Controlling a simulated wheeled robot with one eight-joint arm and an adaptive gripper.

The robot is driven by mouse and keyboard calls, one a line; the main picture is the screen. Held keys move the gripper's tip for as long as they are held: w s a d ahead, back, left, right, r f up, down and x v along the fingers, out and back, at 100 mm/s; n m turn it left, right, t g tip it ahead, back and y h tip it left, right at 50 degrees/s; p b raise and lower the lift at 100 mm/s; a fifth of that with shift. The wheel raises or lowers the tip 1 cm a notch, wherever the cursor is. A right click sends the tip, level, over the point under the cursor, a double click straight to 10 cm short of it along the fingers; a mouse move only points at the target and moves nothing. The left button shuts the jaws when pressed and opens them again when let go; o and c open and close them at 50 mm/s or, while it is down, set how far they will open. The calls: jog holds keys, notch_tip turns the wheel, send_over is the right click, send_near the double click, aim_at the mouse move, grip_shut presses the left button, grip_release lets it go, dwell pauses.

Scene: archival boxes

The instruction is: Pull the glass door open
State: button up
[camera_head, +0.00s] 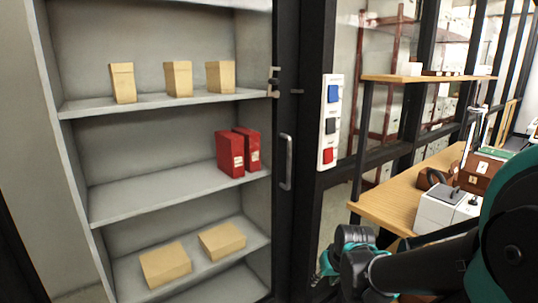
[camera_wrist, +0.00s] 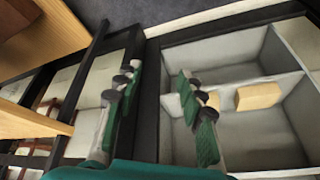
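The glass door stands in front of a grey shelf cabinet in the head view and looks shut; its clear pane is hard to make out. Its silver vertical handle (camera_head: 286,162) is on the dark frame (camera_head: 297,215) at the right edge of the shelves. My gripper (camera_wrist: 160,80) is open and empty, its green-padded fingers spread apart in the wrist view. In the head view, my gripper (camera_head: 328,266) is low and to the right of the handle, apart from it. I cannot make out the handle in the wrist view.
The shelves hold tan boxes (camera_head: 178,79) and red binders (camera_head: 230,154). A panel with blue, dark and red buttons (camera_head: 330,122) is right of the door. A wooden desk (camera_head: 385,205) with a white device (camera_head: 445,208) stands further right, close to my arm.

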jog(key=w+a+r+n+t+y, duration=0.25)
jog(key=w+a+r, duration=0.2)
jog(key=w, duration=0.25)
jog(key=n+t+y, duration=0.2)
jog(key=t+y, duration=0.2)
jog(key=t, duration=0.5)
send_near(290, 155)
jog(key=x, duration=1.1)
jog(key=shift+d+f, duration=0.1)
grip_shut()
